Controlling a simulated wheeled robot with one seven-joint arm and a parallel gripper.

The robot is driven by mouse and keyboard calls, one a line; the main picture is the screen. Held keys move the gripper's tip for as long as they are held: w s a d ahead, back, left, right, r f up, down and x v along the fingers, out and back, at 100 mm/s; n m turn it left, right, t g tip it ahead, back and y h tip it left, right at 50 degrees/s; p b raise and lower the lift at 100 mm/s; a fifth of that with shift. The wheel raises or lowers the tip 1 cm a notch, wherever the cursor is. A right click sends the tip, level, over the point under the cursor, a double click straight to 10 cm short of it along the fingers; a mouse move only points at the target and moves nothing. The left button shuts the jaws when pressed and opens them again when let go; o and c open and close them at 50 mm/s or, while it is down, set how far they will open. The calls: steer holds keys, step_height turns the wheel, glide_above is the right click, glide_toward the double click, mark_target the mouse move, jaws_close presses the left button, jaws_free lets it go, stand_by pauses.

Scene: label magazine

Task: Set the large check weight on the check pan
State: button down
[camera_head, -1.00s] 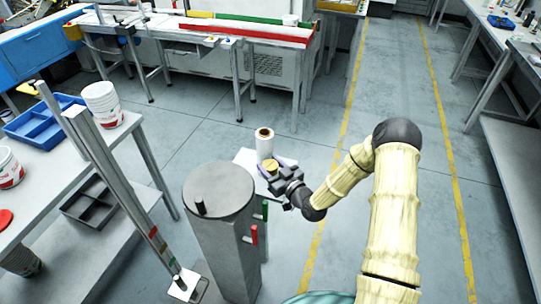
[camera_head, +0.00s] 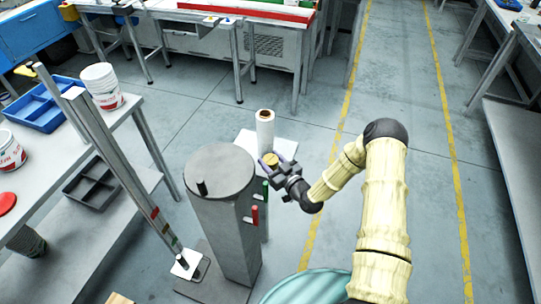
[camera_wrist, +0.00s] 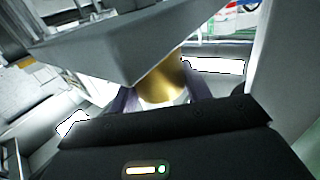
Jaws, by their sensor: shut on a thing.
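A brass-coloured cylinder, which looks like the large check weight (camera_head: 271,159), is between the purple fingers of my gripper (camera_head: 272,163). In the wrist view the weight (camera_wrist: 161,82) shows between the two fingers, its upper part partly hidden by a grey slab-like edge (camera_wrist: 130,45). My gripper is shut on it, just right of the round-topped grey column (camera_head: 222,168) and in front of a white roll (camera_head: 265,130). I cannot tell for sure which surface is the check pan; a small pale plate (camera_head: 183,268) with a dark knob is low at the foot of a slanting post.
The roll stands on a pale panel (camera_head: 287,148) behind my gripper. A black peg (camera_head: 202,188) stands on the column; red (camera_head: 254,215) and green handles are on its right side. A left table holds a blue tray (camera_head: 45,108) and white buckets (camera_head: 101,86).

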stand_by(0.3)
steer(key=c, duration=1.1)
jaws_free()
steer(key=shift+f, duration=0.2)
steer(key=o, duration=0.4)
steer(key=shift+r, duration=0.1)
steer(key=shift+o, duration=0.2)
steer(key=shift+r, duration=0.2)
steer(key=b+v, duration=0.2)
steer(key=v, duration=1)
steer(key=shift+b, duration=0.4)
steer(key=shift+f, duration=0.1)
